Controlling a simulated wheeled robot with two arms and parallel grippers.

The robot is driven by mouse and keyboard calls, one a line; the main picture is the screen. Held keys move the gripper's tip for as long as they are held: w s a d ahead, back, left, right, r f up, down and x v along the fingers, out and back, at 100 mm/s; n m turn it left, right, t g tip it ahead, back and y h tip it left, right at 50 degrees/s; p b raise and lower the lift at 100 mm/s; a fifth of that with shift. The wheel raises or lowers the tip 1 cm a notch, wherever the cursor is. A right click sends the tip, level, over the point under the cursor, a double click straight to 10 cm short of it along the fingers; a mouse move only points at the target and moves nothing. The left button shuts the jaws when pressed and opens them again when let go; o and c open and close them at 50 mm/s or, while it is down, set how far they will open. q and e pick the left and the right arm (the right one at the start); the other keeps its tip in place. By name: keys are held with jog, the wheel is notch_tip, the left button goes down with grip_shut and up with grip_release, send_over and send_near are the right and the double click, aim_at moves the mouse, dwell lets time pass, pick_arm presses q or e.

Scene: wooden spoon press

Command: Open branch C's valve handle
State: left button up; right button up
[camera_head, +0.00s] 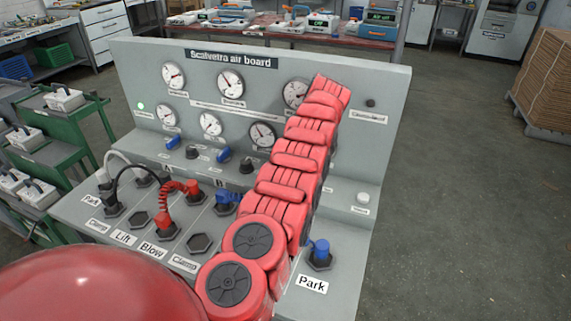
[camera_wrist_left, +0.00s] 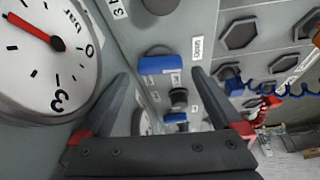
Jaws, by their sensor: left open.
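In the left wrist view a blue valve handle (camera_wrist_left: 160,65) lies between the fingertips of my left gripper (camera_wrist_left: 160,74), which is open. Its bar lies across the picture, with gaps to both fingers; I cannot read a branch letter beside it. A second blue valve handle (camera_wrist_left: 175,117) is farther along the same row, beyond a black knob (camera_wrist_left: 178,97). In the head view, two blue valve handles (camera_head: 172,142) (camera_head: 223,154) show on the board's ledge. My red arm covers the ledge to their right and hides my left gripper. My right gripper is not in view.
A gauge (camera_wrist_left: 48,60) with a red needle is close beside the left finger. Hex sockets (camera_head: 198,243), a red coiled hose (camera_head: 180,187) and a blue plug (camera_head: 320,248) occupy the lower panel.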

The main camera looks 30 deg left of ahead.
pick_arm(q)
jog(key=v, duration=0.2)
jog(key=shift+r, duration=0.3)
jog(key=p+v, duration=0.8)
jog(key=v, duration=0.3)
jog(key=shift+p, duration=0.3)
jog(key=shift+d+r, duration=0.1)
jog(key=shift+c, duration=0.3)
